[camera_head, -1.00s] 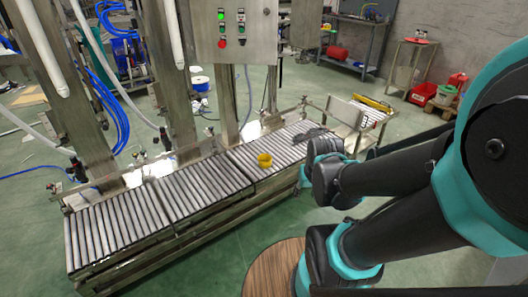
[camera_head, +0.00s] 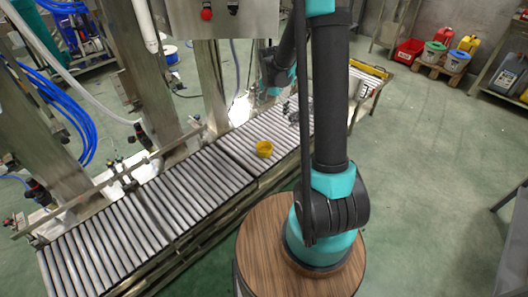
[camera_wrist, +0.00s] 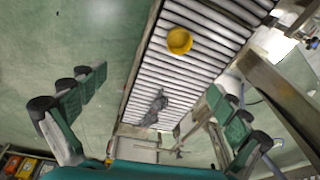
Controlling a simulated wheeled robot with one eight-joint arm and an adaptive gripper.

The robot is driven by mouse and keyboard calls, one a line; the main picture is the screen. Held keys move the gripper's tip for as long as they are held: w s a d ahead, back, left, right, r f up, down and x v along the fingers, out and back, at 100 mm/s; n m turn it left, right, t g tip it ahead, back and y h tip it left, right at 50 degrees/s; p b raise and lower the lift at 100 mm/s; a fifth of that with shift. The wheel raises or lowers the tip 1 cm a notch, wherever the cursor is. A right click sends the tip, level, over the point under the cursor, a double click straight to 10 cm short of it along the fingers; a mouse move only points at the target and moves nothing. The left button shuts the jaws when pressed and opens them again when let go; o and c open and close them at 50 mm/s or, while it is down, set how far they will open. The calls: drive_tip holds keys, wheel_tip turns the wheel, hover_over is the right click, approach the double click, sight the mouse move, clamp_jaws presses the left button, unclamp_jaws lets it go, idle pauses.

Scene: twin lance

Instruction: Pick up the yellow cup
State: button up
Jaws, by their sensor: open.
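The yellow cup (camera_head: 264,148) stands on the roller conveyor (camera_head: 190,190) in the head view, near its front edge. In the wrist view the yellow cup (camera_wrist: 180,40) is near the top, beyond the fingertips and right of the middle. My gripper (camera_wrist: 156,83) is open in the wrist view, one finger at each side, with nothing between the fingers that it touches. It is apart from the cup.
A dark grey object (camera_wrist: 155,108) lies on the rollers beside the cup. Metal posts (camera_head: 195,90) and a control box (camera_head: 222,15) stand along the conveyor's back side. Green floor (camera_head: 430,190) is clear at right.

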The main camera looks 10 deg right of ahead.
drive_tip(key=w+a+f+m, duration=0.2)
drive_tip(key=w+f+m, duration=0.2)
drive_tip(key=w+f, duration=0.55)
drive_tip(key=m+g+h, duration=0.1)
drive_tip(key=m, duration=0.2)
approach(264, 148)
drive_tip(key=s, duration=0.1)
drive_tip(key=s+f, duration=0.1)
drive_tip(key=shift+s, duration=0.25)
drive_tip(key=shift+s+d+f, duration=0.1)
drive_tip(key=shift+d+f, duration=0.1)
drive_tip(key=shift+f, duration=0.65)
drive_tip(key=shift+s+d+f, duration=0.1)
drive_tip(key=shift+d+f, duration=0.05)
drive_tip(key=shift+f, duration=0.7)
drive_tip(key=shift+d+f, duration=0.2)
drive_tip(key=shift+f, duration=0.7)
drive_tip(key=shift+c, duration=0.5)
drive_tip(key=c, duration=1.2)
drive_tip(key=shift+r, duration=0.15)
